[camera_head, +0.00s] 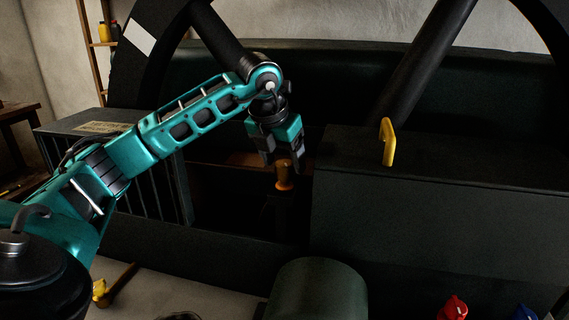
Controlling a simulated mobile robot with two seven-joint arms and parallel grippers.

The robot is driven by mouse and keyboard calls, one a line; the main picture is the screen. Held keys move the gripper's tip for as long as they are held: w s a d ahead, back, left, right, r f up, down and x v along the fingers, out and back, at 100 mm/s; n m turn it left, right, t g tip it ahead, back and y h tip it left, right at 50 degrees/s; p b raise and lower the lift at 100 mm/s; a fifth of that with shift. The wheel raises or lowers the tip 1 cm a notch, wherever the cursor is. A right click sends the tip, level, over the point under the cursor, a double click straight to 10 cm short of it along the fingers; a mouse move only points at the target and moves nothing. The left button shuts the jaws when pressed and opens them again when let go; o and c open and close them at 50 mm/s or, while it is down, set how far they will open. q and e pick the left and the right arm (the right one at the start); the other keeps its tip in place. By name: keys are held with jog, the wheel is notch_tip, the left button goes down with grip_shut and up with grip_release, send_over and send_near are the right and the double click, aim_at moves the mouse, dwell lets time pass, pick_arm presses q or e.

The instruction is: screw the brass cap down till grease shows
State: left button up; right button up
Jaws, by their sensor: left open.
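The brass cap (285,175) stands upright on a dark post in the recess at the middle of the head view. It looks orange-gold, with a wider lower part and a narrower top. My left gripper (283,160) points down just above the cap, its fingers apart, with the cap's top close to or between the fingertips. I cannot tell whether the fingers touch it. No grease can be made out at the cap. My right gripper is not in view.
A dark machine housing (440,205) with a yellow handle (388,142) stands right of the recess. A big spoked wheel rises behind. A slatted grey box (75,125) is at left. A green rounded cover (318,290), a red object (453,308) and a blue one (524,313) are in front.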

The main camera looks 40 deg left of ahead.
pick_arm(q)
jog(key=v, duration=1.1)
